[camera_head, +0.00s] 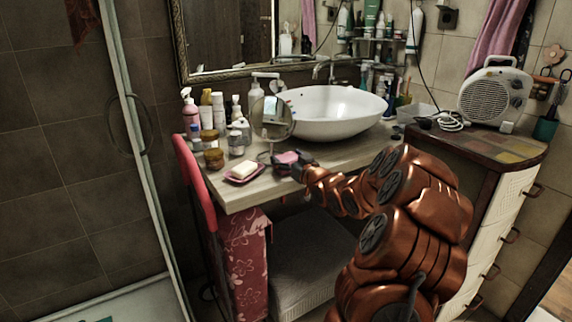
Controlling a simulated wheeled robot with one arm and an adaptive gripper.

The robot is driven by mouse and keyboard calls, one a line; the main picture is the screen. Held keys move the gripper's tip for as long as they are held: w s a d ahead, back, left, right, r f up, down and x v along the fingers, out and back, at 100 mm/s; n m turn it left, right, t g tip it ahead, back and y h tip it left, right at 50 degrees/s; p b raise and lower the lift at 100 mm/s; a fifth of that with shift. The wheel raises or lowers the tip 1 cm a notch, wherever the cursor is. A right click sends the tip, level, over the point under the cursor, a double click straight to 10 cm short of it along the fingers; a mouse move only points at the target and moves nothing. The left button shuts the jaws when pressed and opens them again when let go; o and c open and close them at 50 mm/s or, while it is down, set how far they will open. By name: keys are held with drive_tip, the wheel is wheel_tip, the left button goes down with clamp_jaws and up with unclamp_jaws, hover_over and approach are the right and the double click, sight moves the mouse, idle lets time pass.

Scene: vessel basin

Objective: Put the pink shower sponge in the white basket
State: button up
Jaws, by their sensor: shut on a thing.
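The pink shower sponge (287,157) is at the end of my copper-coloured arm, over the front of the wooden counter. My gripper (290,164) is shut on the sponge; its dark fingers partly cover it. I cannot tell how far the sponge is above the counter. A small white open container (419,115), which looks like the white basket, stands on the counter right of the basin, well to the right of and behind my gripper. Its inside is not clearly visible.
A round mirror (272,122) stands just behind my gripper. Left of it is a pink soap dish (244,175) and several bottles and jars. The white basin (333,113) fills the middle of the counter. A white heater (495,97) with its cable stands at right.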

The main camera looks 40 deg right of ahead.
sight(288, 157)
drive_tip(key=shift+r, duration=0.15)
drive_tip(key=shift+c, duration=0.4)
drive_tip(key=shift+r, duration=1.5)
drive_tip(key=shift+s+a+r, duration=0.1)
drive_tip(key=shift+s, duration=0.1)
drive_tip(key=s+a+r+b, duration=0.1)
drive_tip(key=s+a+b, duration=0.2)
drive_tip(key=s+a, duration=0.7)
drive_tip(key=shift+s+r, duration=0.25)
drive_tip(key=shift+s, duration=0.7)
